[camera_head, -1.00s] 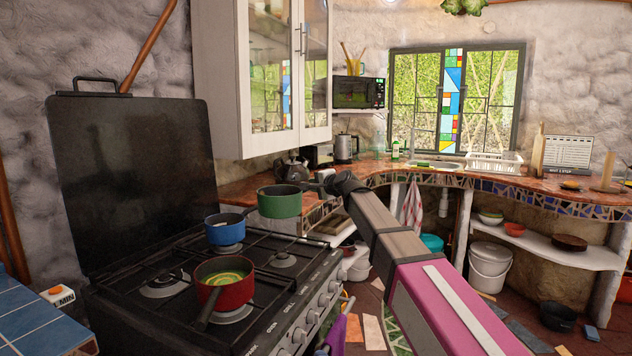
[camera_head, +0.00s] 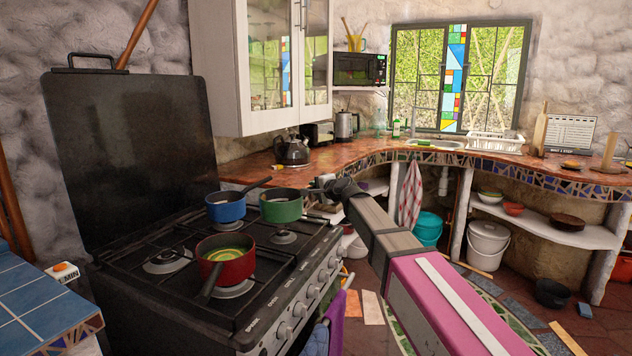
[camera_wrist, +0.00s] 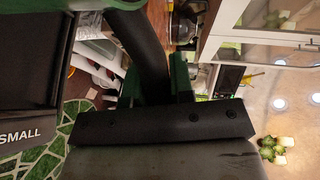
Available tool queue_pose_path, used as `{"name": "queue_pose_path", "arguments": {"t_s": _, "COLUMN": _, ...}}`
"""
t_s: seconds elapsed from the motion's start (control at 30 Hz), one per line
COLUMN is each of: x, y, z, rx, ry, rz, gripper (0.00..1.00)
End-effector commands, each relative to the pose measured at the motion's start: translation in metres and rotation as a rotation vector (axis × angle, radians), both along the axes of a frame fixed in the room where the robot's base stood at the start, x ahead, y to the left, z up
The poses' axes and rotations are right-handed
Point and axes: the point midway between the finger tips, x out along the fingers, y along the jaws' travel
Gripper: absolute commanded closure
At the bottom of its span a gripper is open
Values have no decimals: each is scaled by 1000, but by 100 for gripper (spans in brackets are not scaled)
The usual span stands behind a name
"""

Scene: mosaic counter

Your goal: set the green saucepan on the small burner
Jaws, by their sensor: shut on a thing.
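The green saucepan (camera_head: 281,207) is upright over the right side of the black stove. Its base shows just above and behind a bare burner (camera_head: 284,238); I cannot tell whether it touches the grate. This burner looks smaller than the bare left burner (camera_head: 166,262). My gripper (camera_head: 324,184) is shut on the saucepan's handle, to the right of the pan. The dark handle (camera_wrist: 143,45) also shows in the wrist view, running up from between the jaws. The word SMALL (camera_wrist: 20,134) shows on a dark surface at lower left there.
A blue pan (camera_head: 226,207) stands on the back burner, close left of the green saucepan. A red pan (camera_head: 226,268) with food in it sits on the front burner. A kettle (camera_head: 292,150) stands on the counter behind. The left burner is free.

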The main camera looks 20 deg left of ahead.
Motion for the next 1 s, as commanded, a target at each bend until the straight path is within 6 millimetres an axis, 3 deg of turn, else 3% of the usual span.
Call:
{"name": "queue_pose_path", "arguments": {"t_s": 0.4, "x": 0, "y": 0, "z": -32, "rx": 4, "ry": 3, "rz": -2, "gripper": 100}}
{"name": "queue_pose_path", "arguments": {"t_s": 1.0, "x": 0, "y": 0, "z": -38, "rx": 4, "ry": 2, "rz": -2, "gripper": 100}}
